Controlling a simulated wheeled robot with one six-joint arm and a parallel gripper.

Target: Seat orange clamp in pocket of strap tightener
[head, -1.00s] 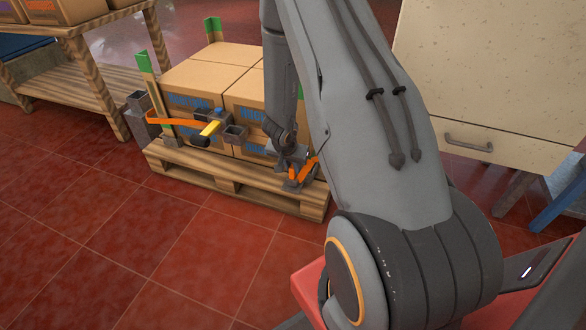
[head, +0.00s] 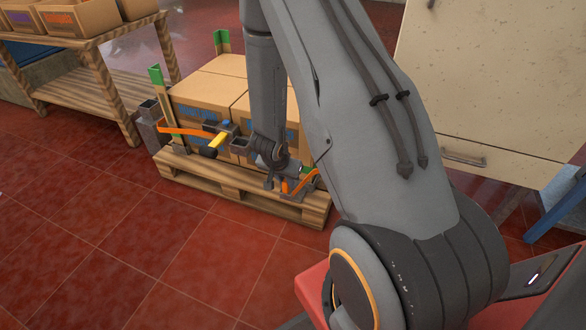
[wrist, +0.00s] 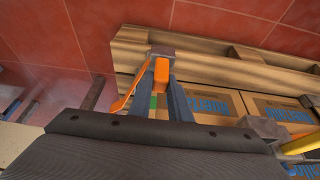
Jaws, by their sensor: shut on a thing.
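My gripper (wrist: 168,95) is shut on the orange clamp (wrist: 161,71), which shows between its two blue-grey fingers in the wrist view. An orange strap (wrist: 124,97) runs beside the left finger. In the head view my gripper (head: 281,181) is low at the front of the stacked boxes, near the pallet's right part, with the clamp (head: 285,187) small and partly hidden. The strap tightener (head: 222,131), with a yellow handle and a grey square pocket (head: 240,145), is left of my gripper, apart from it. It also shows at the wrist view's right edge (wrist: 263,127).
Cardboard boxes (head: 203,92) stand on a wooden pallet (head: 205,180) with green corner posts. An orange strap (head: 183,130) runs left from the tightener. A wooden shelf (head: 95,40) stands behind left, a pale cabinet (head: 480,90) at right. The red floor in front is clear.

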